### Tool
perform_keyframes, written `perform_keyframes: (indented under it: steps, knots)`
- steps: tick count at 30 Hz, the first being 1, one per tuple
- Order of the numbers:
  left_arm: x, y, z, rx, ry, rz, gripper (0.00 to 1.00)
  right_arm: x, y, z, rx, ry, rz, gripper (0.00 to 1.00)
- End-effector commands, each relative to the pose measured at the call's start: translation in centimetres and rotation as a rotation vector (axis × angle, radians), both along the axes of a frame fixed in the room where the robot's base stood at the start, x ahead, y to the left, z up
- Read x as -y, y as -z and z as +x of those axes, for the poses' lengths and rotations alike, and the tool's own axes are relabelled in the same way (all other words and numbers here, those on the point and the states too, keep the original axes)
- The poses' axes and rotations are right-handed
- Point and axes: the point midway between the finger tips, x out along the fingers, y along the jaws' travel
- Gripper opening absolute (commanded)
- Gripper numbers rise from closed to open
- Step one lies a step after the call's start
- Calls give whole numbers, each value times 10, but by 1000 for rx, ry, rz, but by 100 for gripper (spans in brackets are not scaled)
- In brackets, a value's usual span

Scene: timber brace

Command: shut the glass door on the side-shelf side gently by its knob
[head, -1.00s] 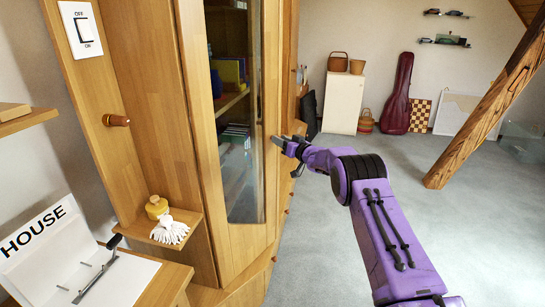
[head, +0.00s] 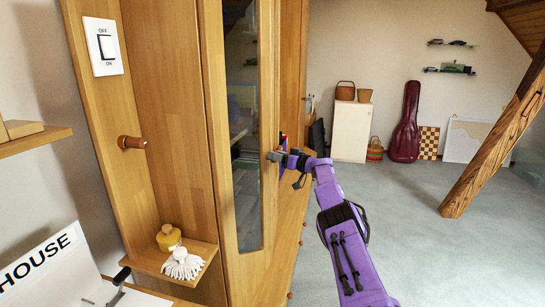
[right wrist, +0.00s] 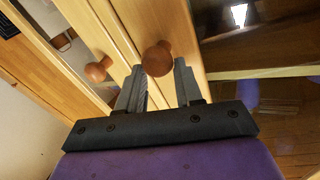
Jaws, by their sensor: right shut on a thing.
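The glass door (head: 240,150) on the side-shelf side is a tall wood-framed pane on the cabinet, seen steeply from the side. A strip of red and blue shows just past its free edge, so it seems to stand ajar. My right gripper (head: 277,157) is at that edge, about halfway up. In the right wrist view, the round brown knob (right wrist: 157,58) sits between the fingertips of my right gripper (right wrist: 160,80), which is shut on it. A second brown knob (right wrist: 98,70) lies to the left, outside the fingers. My left gripper is out of view.
The side shelf (head: 150,263) holds a yellow pot (head: 169,237) and a white tasselled thing (head: 183,264). A wooden peg (head: 132,143) sticks out of the panel above. A slanted timber brace (head: 500,120) stands at right. The grey floor (head: 400,230) between is largely clear.

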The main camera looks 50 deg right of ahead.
Motion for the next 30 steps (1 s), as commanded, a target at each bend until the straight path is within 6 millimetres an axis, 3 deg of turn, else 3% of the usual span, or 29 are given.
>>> perform_keyframes:
  steps: [6, 7, 8, 30]
  knots:
    - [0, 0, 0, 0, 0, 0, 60, 2, 1, 0, -1, 11, -4, 0]
    - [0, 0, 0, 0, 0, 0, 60, 2, 1, 0, -1, 10, -5, 41]
    - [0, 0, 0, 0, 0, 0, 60, 2, 1, 0, -2, 11, -5, 45]
    - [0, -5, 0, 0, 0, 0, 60, 6, 2, -6, -11, 15, -4, 45]
